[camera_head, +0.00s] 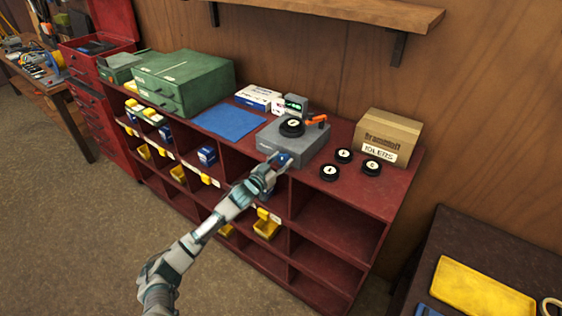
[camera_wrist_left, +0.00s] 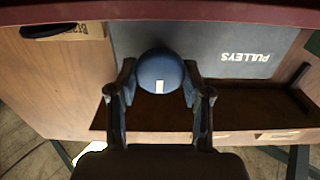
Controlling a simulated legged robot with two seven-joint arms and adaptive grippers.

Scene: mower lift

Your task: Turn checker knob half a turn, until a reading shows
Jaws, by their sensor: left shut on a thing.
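The grey checker (camera_head: 290,141) stands on the red shelf top, with a black pulley (camera_head: 291,127) on it. Its small display (camera_head: 295,103) behind glows with green marks, too small to read. My left gripper (camera_head: 279,161) is at the checker's front face. In the left wrist view, the checker's dark face (camera_wrist_left: 215,38) carries the word PULLEYS upside down. The round blue knob (camera_wrist_left: 160,72) sits between the gripper's two fingers (camera_wrist_left: 160,83), which are shut on its sides. A white mark on the knob lies toward the bottom of the picture. My right gripper is not in view.
Several loose black pulleys (camera_head: 344,155) lie right of the checker, before a cardboard IDLERS box (camera_head: 388,135). A blue mat (camera_head: 228,122) and green drawer box (camera_head: 183,83) are to the left. An orange handle (camera_head: 316,120) sticks out beside the pulley. Yellow bins hang below.

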